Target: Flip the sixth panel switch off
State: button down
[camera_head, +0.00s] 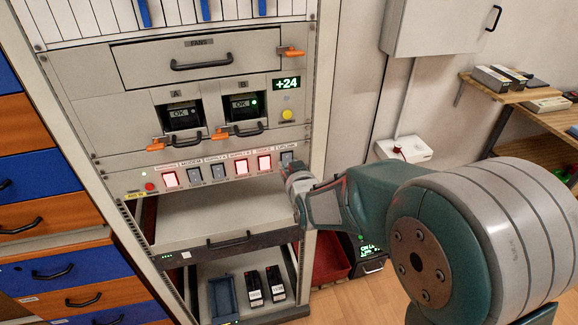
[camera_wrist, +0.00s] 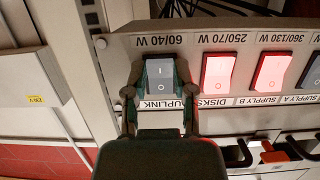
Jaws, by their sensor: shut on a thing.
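The switch panel (camera_head: 137,183) carries a row of rocker switches in the rack. The sixth switch (camera_head: 288,158), at the right end, is grey and unlit. In the wrist view, which is upside down, this switch (camera_wrist: 160,78) shows I and O marks, with the label UPLINK beside it. My gripper (camera_head: 293,177) is at the panel, just below the sixth switch in the head view. In the wrist view its two fingertips (camera_wrist: 158,91) sit on either side of the switch, closed on it. The lower part of the switch is partly hidden by my gripper.
The fifth switch (camera_head: 264,163) and fourth switch (camera_head: 241,167) glow red; the first (camera_head: 170,179) is lit too. The second and third are grey. Module handles (camera_head: 248,130) jut out above the row. An open shelf (camera_head: 205,216) lies below.

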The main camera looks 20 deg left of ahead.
jog(key=shift+c, duration=2.2)
grip_release()
jog(key=shift+a, duration=0.15)
jog(key=v, duration=1.2)
jog(key=shift+w, duration=0.1)
